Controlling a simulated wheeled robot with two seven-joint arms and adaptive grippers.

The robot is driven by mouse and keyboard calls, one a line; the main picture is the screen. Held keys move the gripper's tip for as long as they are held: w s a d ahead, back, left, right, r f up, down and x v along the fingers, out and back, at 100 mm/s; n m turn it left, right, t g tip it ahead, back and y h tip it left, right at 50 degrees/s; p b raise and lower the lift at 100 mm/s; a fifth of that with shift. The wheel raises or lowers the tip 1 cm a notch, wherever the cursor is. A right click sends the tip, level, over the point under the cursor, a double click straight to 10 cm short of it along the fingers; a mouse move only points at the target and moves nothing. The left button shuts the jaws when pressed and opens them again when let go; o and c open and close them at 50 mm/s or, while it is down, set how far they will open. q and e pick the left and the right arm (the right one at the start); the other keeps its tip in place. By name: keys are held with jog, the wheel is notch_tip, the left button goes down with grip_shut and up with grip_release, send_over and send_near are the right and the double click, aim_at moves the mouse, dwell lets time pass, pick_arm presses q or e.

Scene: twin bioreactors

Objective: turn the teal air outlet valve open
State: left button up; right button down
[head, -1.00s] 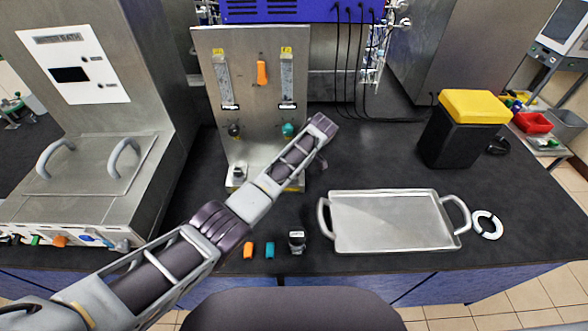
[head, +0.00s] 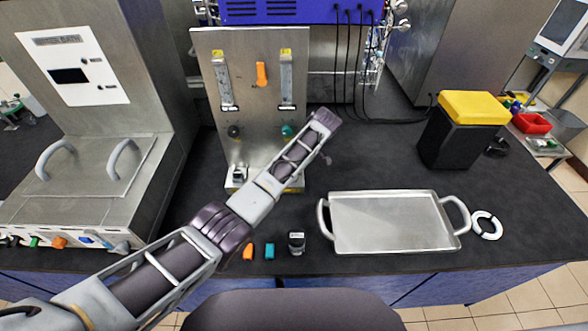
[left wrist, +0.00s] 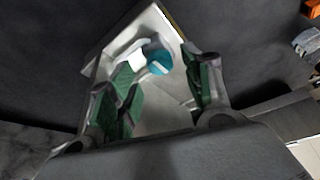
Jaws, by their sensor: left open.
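In the left wrist view, the teal valve knob (left wrist: 158,62) has a pale stripe and sits beside a white fitting (left wrist: 133,48) on a metal base (left wrist: 160,112). My left gripper (left wrist: 157,72) is open, with its green-padded fingers on either side of the knob. I cannot tell whether either finger touches it. In the head view, my left arm crosses the lower right of the metal panel (head: 262,115) and hides this gripper and the panel's lower right fitting. Another teal knob (head: 287,130) shows higher on the panel. My right gripper is not in view.
An orange knob (head: 262,74) and two flow tubes are on the panel. A dark-knobbed fitting (head: 238,174) is at its lower left. A metal tray (head: 335,243), small orange (head: 248,251) and teal (head: 269,251) pieces and a yellow-lidded bin (head: 447,140) stand on the dark bench.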

pick_arm(q)
jog(key=shift+v, duration=2.35)
